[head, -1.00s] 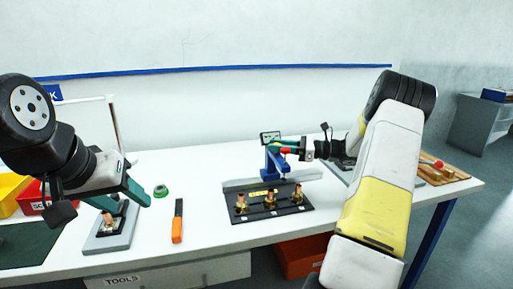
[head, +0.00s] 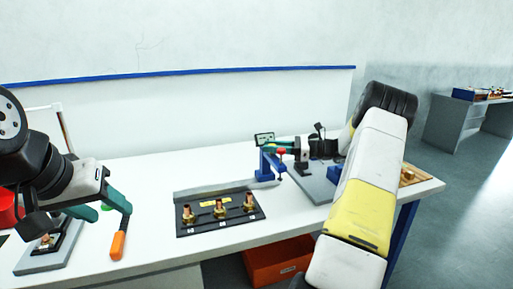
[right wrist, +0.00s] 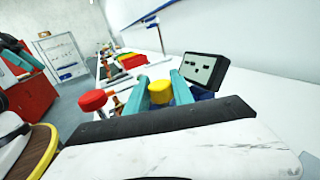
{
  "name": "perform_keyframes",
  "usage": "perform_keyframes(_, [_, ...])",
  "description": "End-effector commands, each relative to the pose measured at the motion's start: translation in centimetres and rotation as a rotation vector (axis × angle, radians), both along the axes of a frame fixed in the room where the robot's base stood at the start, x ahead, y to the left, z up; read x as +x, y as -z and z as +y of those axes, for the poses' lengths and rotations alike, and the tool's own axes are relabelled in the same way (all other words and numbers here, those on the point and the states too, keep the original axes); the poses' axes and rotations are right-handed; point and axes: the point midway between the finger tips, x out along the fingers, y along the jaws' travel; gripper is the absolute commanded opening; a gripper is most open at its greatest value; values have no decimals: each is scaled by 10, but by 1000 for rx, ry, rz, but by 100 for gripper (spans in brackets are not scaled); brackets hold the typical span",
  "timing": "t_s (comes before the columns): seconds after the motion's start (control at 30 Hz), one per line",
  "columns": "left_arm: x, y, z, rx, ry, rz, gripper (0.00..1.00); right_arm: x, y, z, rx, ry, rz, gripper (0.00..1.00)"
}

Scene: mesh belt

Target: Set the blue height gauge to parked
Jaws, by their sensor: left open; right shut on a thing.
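The blue height gauge (head: 268,164) stands upright near the right end of a grey strip (head: 208,187) behind the black plate. Its dark display (head: 264,139) is at the top and also shows in the right wrist view (right wrist: 203,70). My right gripper (head: 274,149) is shut on the gauge's upper part. In the right wrist view a yellow piece (right wrist: 160,92) sits between its teal fingers, with a red knob (right wrist: 92,100) to the left. My left gripper (head: 102,211) is open and empty above the table's left part.
The black plate (head: 239,217) in front holds several brass fittings. An orange-handled tool (head: 118,246) lies below my left gripper. A grey plate (head: 312,186) lies right of the gauge. A red bin (head: 277,262) is under the table. White table between is clear.

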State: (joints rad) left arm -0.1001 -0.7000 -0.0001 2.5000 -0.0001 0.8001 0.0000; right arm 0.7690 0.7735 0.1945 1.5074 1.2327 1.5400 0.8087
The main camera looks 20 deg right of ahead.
Motion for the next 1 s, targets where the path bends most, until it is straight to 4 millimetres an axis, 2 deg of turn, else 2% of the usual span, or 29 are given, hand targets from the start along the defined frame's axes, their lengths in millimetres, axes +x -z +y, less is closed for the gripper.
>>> perform_keyframes(0.03, [0,0,0,0,0,0,51,1,-1,-5,-3,12,-2,0])
perform_keyframes(0.2, [0,0,0,0,0,0,51,1,-1,-7,-3,16,-2,0])
perform_keyframes(0.23, [0,0,0,0,0,0,51,1,-1,-7,-3,16,-2,34])
perform_keyframes(0.27, [0,0,0,0,0,0,51,1,-1,-7,-3,16,-2,38])
perform_keyframes(0.53, [0,0,0,0,0,0,51,0,0,-5,-3,11,-1,38])
perform_keyframes(0.63, [0,0,0,0,0,0,51,-2,0,-10,-3,11,-1,38])
perform_keyframes(1.0, [0,0,0,0,0,0,51,-26,0,-64,-3,15,-2,38])
